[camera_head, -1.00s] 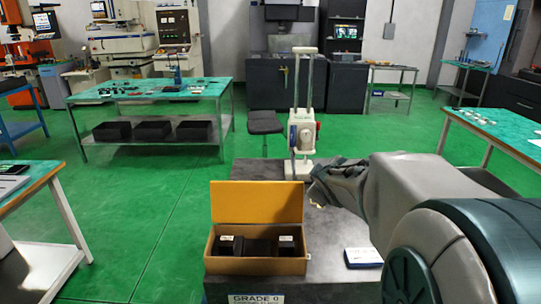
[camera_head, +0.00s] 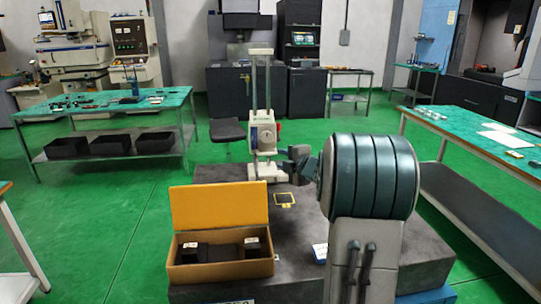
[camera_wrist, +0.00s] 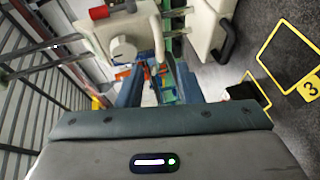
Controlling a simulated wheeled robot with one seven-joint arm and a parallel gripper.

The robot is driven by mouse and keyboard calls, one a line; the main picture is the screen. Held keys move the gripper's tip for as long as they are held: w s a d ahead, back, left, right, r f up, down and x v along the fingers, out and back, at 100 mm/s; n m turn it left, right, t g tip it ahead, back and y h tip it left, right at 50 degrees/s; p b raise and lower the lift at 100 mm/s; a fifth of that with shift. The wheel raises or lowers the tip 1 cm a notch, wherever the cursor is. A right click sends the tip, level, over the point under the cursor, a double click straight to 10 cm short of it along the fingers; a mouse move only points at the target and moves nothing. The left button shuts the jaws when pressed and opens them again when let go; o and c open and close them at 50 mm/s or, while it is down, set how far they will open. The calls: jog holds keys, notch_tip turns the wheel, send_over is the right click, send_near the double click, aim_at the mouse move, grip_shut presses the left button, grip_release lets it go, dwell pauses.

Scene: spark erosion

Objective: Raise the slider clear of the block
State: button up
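The height gauge has two upright columns (camera_head: 262,85) and a white base (camera_head: 266,172) on the dark surface plate (camera_head: 225,173). The slider also shows in the wrist view (camera_wrist: 128,32), just beyond my fingers. My gripper (camera_head: 296,160) is to the right of the slider and base. In the wrist view my gripper (camera_wrist: 160,88) has its two blue fingers apart, with no held object visible between them. I cannot make out a block under the slider.
An open box (camera_head: 220,270) with an orange lid and dark insert stands at the plate's front left. Benches stand left (camera_head: 100,105) and right (camera_head: 470,140).

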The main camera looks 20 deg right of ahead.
aim_at(269, 154)
jog(key=x, duration=0.8)
jog(key=shift+w+p, duration=0.2)
jog(key=shift+p, duration=0.2)
grip_shut()
